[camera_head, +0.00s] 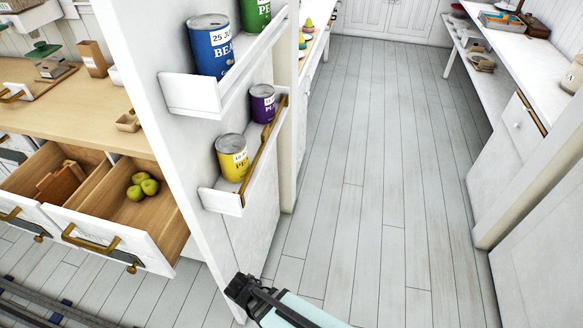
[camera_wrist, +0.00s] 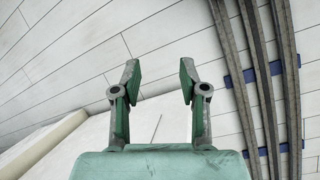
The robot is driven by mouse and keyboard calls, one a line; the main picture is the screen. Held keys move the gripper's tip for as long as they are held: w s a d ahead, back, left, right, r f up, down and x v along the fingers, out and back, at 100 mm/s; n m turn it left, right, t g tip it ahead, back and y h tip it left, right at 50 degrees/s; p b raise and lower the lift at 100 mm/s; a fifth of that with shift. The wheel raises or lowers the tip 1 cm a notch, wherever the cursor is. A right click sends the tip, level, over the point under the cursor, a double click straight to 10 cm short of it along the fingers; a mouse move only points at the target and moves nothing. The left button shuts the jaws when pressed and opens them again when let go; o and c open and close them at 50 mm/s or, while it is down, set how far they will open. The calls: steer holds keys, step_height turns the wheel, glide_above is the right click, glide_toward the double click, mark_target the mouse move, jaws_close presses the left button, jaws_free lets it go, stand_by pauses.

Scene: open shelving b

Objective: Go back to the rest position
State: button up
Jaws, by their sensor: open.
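My gripper (camera_wrist: 160,85) shows in the wrist view with its two green-padded fingers apart and nothing between them. Beyond the fingers are pale floor planks and a white panel. In the head view, part of my arm shows at the bottom centre, by the foot of the white shelving side; the fingertips cannot be made out there.
Cans, including a blue can (camera_head: 211,46) and a yellow can (camera_head: 232,157), stand on side racks. An open drawer (camera_head: 110,232) holds green apples (camera_head: 142,186). Rails (camera_wrist: 262,90) run along the floor. The aisle floor (camera_head: 375,150) is clear.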

steer(key=s+d+f+m+g+y, duration=0.1)
steer(key=s+d+f+m+g, duration=0.1)
steer(key=d, duration=0.5)
steer(key=s+d+f+m+g+y, duration=0.2)
steer(key=s+d+m, duration=0.2)
steer(key=d, duration=0.4)
steer(key=s+d+f+m+g+y+p, duration=0.1)
steer(key=s+d+f+m+g, duration=0.1)
steer(key=s+d+m, duration=0.2)
steer(key=d, duration=0.3)
steer(key=shift+d+f+m+y, duration=0.2)
steer(key=shift+d+m+y, duration=0.1)
steer(key=shift+m, duration=0.1)
